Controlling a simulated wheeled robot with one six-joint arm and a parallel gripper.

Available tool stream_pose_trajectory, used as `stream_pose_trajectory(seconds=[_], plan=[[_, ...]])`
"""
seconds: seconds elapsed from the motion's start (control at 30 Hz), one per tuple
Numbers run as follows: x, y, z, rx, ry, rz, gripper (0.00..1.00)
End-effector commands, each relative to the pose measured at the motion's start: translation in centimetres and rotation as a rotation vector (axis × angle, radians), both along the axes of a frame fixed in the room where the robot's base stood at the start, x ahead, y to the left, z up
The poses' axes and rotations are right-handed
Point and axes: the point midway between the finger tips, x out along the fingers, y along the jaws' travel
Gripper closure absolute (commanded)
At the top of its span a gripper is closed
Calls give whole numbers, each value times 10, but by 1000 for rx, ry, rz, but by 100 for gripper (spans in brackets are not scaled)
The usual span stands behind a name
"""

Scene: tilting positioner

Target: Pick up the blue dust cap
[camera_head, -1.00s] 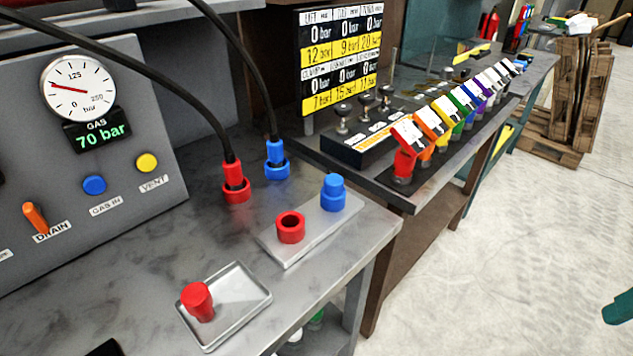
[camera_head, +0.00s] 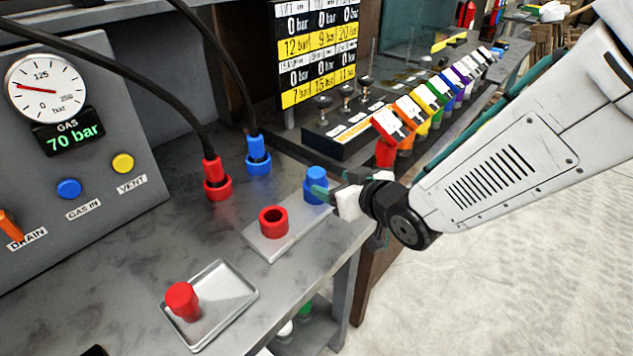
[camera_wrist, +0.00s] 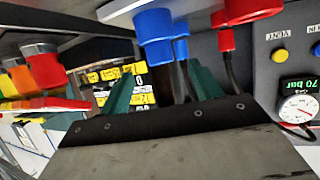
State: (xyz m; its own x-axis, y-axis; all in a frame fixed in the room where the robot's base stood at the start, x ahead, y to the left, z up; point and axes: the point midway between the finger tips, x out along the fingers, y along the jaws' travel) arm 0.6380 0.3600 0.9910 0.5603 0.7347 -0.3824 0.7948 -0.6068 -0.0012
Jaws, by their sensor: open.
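The blue dust cap (camera_head: 316,174) sits upright on the blue fitting at the far end of a small grey plate (camera_head: 258,240). In the wrist view, which is upside down, the blue dust cap (camera_wrist: 157,50) hangs from the top, beyond the fingertips and in line with the space between them. My gripper (camera_head: 324,193) has come in from the right, close beside the cap. Its teal fingers (camera_wrist: 162,88) are apart with nothing held. I cannot tell whether a finger touches the cap.
An open red fitting (camera_head: 273,222) stands on the same plate. A red cap (camera_head: 183,300) stands in a metal tray (camera_head: 245,291). Red (camera_head: 215,175) and blue (camera_head: 258,155) hose plugs stand behind, near the gauge panel (camera_head: 110,110). Coloured levers (camera_head: 388,140) stand beyond the arm.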

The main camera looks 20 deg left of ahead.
Motion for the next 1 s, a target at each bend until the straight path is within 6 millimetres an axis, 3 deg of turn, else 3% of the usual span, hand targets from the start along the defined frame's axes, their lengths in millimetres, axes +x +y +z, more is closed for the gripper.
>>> stream_pose_trajectory(seconds=[0.47, 0.77, 0.93, 1.0], plan=[[35, 46, -23, -1, -1, -1, 36], [39, 50, -25, 0, -1, -2, 36], [39, 50, -25, -1, -1, -3, 80], [39, 50, -25, -1, -1, -3, 84]])
